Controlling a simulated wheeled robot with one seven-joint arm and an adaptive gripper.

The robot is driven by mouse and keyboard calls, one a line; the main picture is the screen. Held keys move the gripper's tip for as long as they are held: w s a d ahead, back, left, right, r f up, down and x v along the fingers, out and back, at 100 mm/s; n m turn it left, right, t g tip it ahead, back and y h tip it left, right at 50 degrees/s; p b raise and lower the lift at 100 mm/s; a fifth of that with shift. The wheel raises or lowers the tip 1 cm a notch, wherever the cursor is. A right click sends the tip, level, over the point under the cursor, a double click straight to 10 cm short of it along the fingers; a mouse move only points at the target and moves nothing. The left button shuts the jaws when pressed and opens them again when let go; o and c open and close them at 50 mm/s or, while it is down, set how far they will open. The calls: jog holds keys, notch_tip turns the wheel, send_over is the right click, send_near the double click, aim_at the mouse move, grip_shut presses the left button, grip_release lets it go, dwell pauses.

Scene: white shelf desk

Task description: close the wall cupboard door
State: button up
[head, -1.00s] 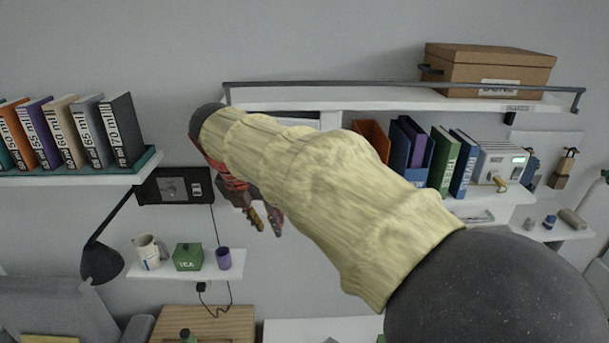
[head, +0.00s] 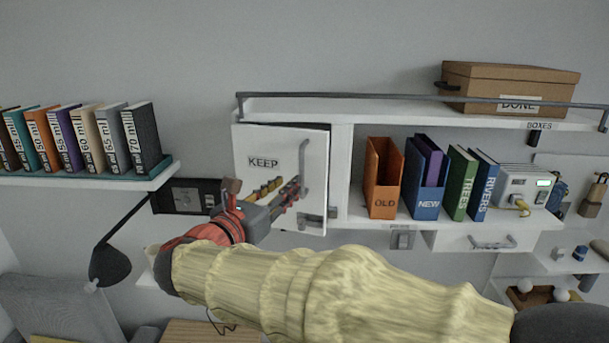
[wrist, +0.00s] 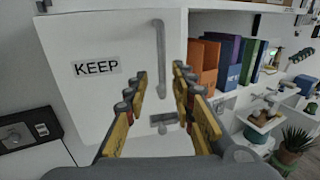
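The wall cupboard door (head: 275,180) is white with a KEEP label and a grey vertical bar handle (head: 305,172) near its right edge. It appears slightly ajar, with a dark gap along its top. In the wrist view the door (wrist: 105,105) fills the left and middle, with its handle (wrist: 160,60) just beyond the fingertips. My gripper (head: 286,187) is in front of the door's lower middle, left of the handle. In the wrist view my gripper (wrist: 160,80) is open and empty, its yellow-padded fingers apart. I cannot tell whether it touches the door.
Right of the door, an open shelf holds an orange OLD file (head: 383,180), a blue NEW file (head: 427,180) and other books. A rail (head: 400,96) and a brown box (head: 510,85) are above. A book shelf (head: 100,177) and a black lamp (head: 110,265) are left.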

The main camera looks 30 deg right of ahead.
aim_at(302, 173)
jog(key=p+x, duration=0.1)
jog(key=x, duration=0.6)
jog(key=shift+w+d, duration=0.15)
jog(key=shift+d, duration=0.2)
grip_shut()
dwell(0.6)
